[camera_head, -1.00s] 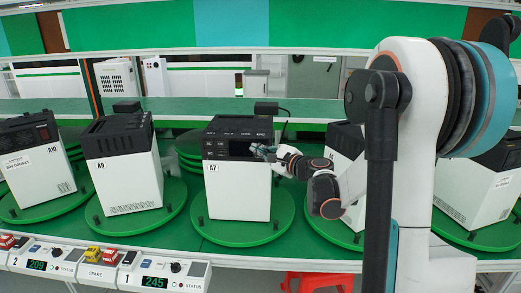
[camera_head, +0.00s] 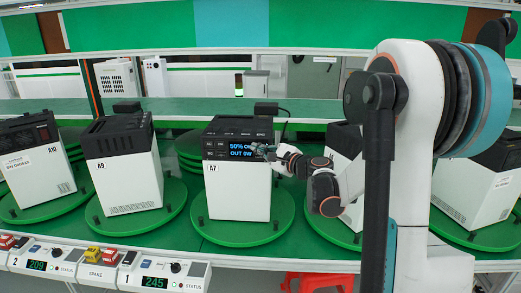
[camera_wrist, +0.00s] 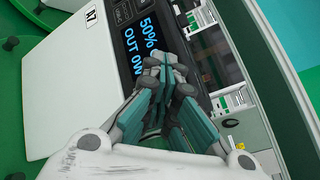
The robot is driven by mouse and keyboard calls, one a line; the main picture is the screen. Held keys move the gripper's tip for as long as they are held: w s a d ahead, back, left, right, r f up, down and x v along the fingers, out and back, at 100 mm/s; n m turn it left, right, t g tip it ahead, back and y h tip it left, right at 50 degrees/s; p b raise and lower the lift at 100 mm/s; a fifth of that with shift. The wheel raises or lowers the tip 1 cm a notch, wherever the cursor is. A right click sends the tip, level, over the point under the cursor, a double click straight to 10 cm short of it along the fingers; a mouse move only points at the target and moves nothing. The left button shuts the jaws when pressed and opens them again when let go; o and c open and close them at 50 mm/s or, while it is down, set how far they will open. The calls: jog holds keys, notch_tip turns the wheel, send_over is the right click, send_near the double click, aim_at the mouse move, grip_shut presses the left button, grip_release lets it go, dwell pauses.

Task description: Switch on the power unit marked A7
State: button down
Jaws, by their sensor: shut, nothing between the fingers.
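The power unit marked A7 (camera_head: 238,185) is a white box with a black top, standing on a green round turntable (camera_head: 283,228) in the head view. Its black front panel has a display (camera_head: 240,150) lit with blue text, "50%" and "OUT 0W". My gripper (camera_head: 266,152) is shut and empty at the right side of that panel. In the wrist view the fingertips of my gripper (camera_wrist: 168,75) are together over the panel, beside the lit display (camera_wrist: 140,50). The panel part behind the fingertips is hidden, and I cannot tell whether they touch it.
Unit A9 (camera_head: 130,180) and unit A10 (camera_head: 38,170) stand on turntables to the left. Another white unit (camera_head: 345,205) stands close on the right, partly behind my arm. A control strip (camera_head: 110,268) runs along the front left edge. A red stool (camera_head: 318,282) is below.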

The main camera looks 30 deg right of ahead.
dwell(0.4)
jog(key=shift+s+a, duration=0.4)
jog(key=shift+s, duration=0.2)
jog(key=s+a, duration=0.2)
jog(key=s, duration=0.2)
jog(key=shift+s+a, duration=0.1)
jog(key=shift+a, duration=0.3)
dwell(0.7)
